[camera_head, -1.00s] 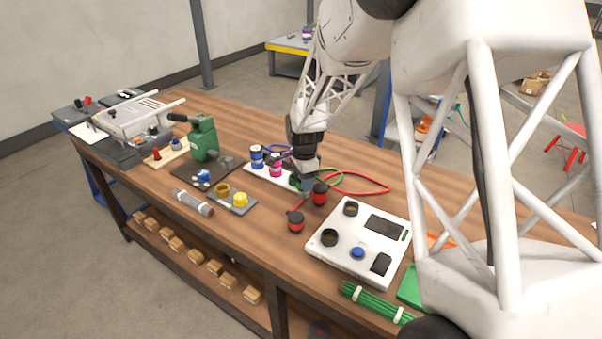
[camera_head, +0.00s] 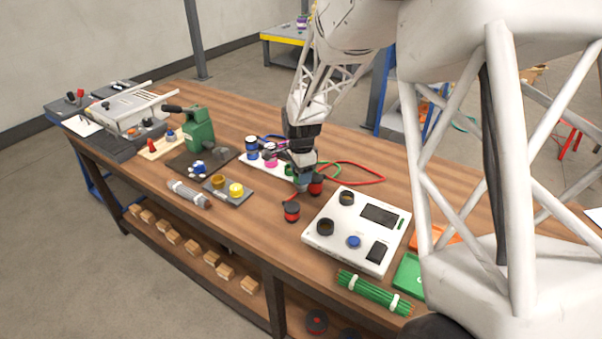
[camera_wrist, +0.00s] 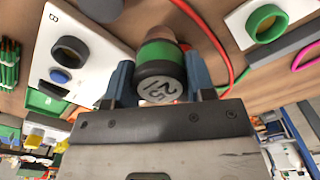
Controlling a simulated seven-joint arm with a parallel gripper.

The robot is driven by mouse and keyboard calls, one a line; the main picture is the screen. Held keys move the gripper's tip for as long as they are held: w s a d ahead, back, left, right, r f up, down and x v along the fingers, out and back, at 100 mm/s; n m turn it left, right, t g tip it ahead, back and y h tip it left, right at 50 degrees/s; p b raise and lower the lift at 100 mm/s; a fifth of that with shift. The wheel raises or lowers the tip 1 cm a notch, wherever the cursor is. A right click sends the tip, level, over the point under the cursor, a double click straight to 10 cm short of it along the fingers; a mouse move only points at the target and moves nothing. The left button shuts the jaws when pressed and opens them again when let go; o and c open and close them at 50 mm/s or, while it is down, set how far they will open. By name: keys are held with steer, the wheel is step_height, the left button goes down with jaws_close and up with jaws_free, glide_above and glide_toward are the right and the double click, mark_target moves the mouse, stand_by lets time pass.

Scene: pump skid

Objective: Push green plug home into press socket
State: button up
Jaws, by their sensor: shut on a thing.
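The white panel (camera_head: 322,243) has two dark ring sockets, a far one (camera_head: 346,197) and a near one (camera_head: 325,227). The green hand press (camera_head: 199,131) stands farther left on a dark base. I cannot tell which opening is the press socket. The plug is apart from the panel's rings.
Two red-and-black knobs (camera_head: 291,211) stand close to my gripper. A white rack holds a blue plug (camera_head: 251,146) and a magenta plug (camera_head: 270,158); its green ring (camera_wrist: 266,23) shows in the wrist view. Red and green cables (camera_head: 355,174) loop behind. Bare wood lies before the panel's left side.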

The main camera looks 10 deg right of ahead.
steer(key=shift+w, duration=0.15)
steer(key=w+a+r, duration=0.2)
steer(key=w+a, duration=1.1)
steer(key=w, duration=0.2)
steer(key=w+a+r, duration=0.2)
steer(key=w+a, duration=1.1)
steer(key=w, duration=0.3)
steer(key=shift+w+r, duration=0.15)
steer(key=shift+w, duration=0.15)
steer(key=shift+f, duration=2.7)
steer(key=shift+f, duration=1.8)
